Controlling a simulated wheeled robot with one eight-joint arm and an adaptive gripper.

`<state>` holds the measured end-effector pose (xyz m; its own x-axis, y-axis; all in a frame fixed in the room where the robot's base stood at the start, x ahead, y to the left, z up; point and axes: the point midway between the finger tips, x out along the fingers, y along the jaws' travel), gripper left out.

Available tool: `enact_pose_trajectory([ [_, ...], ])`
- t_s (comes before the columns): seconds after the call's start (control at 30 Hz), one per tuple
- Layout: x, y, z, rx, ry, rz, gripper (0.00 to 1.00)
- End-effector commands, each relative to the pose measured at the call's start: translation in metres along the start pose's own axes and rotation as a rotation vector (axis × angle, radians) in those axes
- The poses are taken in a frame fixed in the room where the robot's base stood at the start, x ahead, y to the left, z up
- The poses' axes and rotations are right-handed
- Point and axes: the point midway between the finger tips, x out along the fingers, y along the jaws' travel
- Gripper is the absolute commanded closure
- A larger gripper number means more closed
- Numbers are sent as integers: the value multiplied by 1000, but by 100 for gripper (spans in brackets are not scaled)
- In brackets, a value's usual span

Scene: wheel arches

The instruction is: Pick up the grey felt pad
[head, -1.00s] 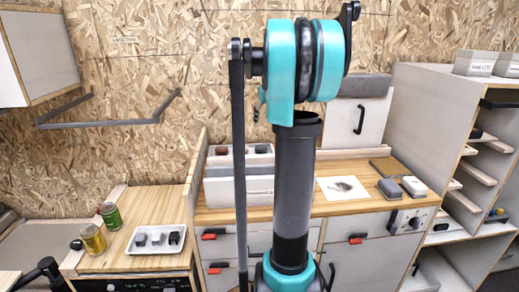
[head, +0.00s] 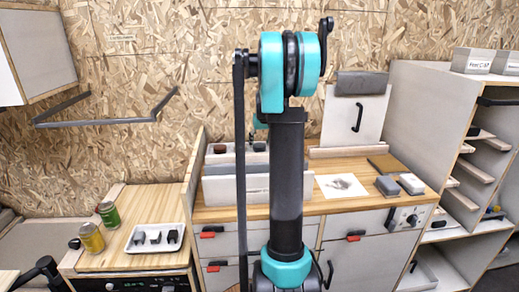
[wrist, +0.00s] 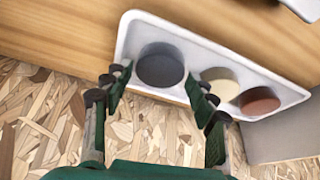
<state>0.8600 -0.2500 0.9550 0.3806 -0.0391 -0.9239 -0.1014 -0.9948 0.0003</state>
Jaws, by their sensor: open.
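The grey felt pad (wrist: 160,65), a round dark grey disc, lies in a white tray (wrist: 128,48) in the wrist view. A cream disc (wrist: 220,84) and a reddish-brown disc (wrist: 259,102) lie in the same tray to its right. My gripper (wrist: 158,80) is open, its two fingertips on either side of the grey disc in the picture and apart from it as far as I can tell. In the head view the tray stands at the back of the wooden counter, and the grey disc (head: 259,146) shows partly beside my arm.
The chipboard wall (head: 220,70) rises close behind the tray. A grey upright box (head: 222,190) stands in front of it. Grey and white blocks (head: 387,186) and a printed sheet (head: 340,187) lie on the counter's right. Another tray (head: 150,250) and two cans are at left.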

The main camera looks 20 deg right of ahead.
Motion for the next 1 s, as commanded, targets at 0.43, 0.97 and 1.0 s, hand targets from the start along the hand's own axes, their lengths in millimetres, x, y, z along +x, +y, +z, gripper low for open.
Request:
enact_pose_trajectory([
  [0.43, 17, 0, 0, 0, 0, 0, 46],
  [0.97, 14, 0, -2, 1, 0, 0, 66],
  [1.0, 12, 0, -2, 1, 0, 0, 66],
])
